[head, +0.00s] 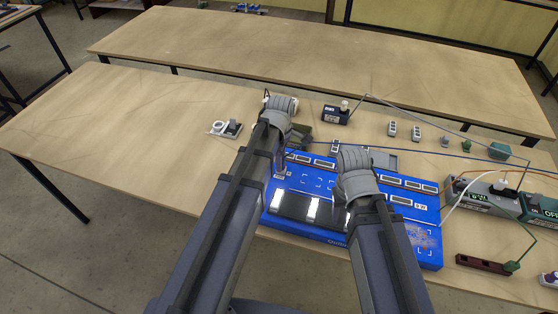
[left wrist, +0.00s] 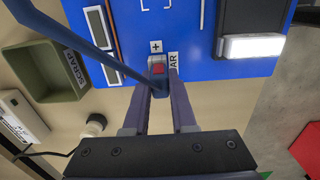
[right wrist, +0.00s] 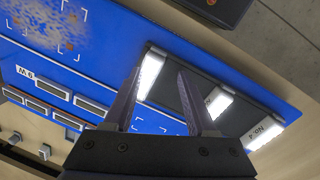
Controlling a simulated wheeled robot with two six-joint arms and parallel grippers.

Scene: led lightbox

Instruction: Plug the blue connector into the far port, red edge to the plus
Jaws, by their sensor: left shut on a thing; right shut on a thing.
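The blue connector (left wrist: 160,88) is between my left gripper's fingertips (left wrist: 162,82) in the left wrist view, with a red patch (left wrist: 158,69) at its front and a blue cable (left wrist: 90,50) running off it. The red patch lies just below the plus label, beside the far port's label (left wrist: 173,62); whether the connector is seated cannot be told. The blue board (head: 322,235) lies on the table. My right gripper (right wrist: 161,70) is low over the board, fingers around part of the dark panel (right wrist: 180,80) with white lit tiles; its exact contact is unclear.
A green scrap tray (left wrist: 45,85) stands just beyond the board's edge. A black device (head: 336,116) sits behind the board, with a cable. Grey and green boxes (head: 490,194) stand at the right. The table's left half is mostly clear.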

